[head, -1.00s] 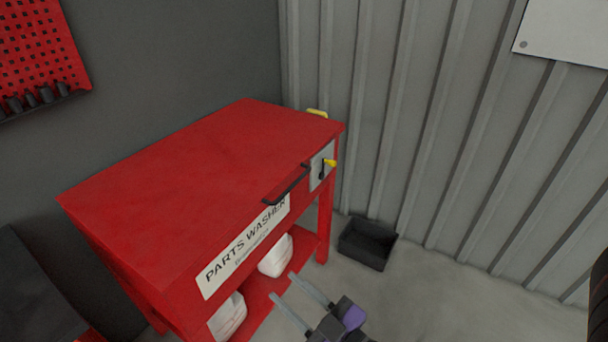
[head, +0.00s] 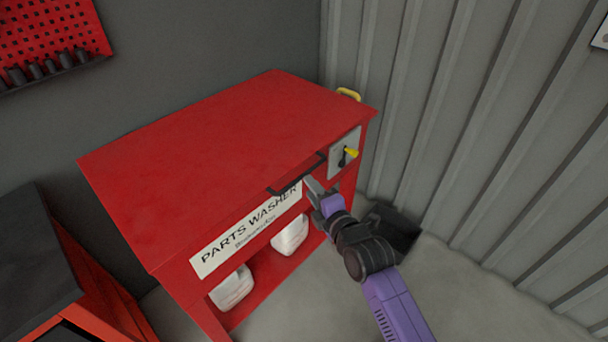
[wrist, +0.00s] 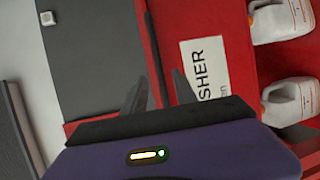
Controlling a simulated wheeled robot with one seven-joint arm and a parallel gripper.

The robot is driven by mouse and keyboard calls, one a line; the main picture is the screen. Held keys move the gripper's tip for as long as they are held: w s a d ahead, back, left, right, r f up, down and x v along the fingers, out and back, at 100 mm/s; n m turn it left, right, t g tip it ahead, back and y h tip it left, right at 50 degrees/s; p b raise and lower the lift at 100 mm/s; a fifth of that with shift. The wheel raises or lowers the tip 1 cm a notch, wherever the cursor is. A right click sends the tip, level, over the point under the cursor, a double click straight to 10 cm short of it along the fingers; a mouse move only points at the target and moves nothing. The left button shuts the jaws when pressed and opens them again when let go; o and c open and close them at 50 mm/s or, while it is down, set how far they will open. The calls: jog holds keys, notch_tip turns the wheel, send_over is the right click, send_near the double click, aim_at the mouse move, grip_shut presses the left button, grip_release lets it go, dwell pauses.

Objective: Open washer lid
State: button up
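The red parts washer (head: 205,150) stands against the dark wall in the head view, its flat red lid (head: 225,130) closed. A dark bar handle (head: 297,174) sits at the lid's front edge. My gripper (head: 312,188) is just in front of and below the handle; I cannot tell whether it touches it.
White jugs (head: 290,235) stand on the washer's lower shelf. A grey panel with a yellow-tipped switch (head: 350,153) is right of the handle. A black bin (head: 398,228) lies on the floor behind my arm. A dark-topped red cabinet (head: 45,250) stands at left.

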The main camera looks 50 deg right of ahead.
aim_at(301, 175)
jog(key=x, duration=0.7)
jog(key=shift+w+a+p, duration=0.1)
jog(key=shift+p, duration=0.3)
grip_shut()
dwell(1.0)
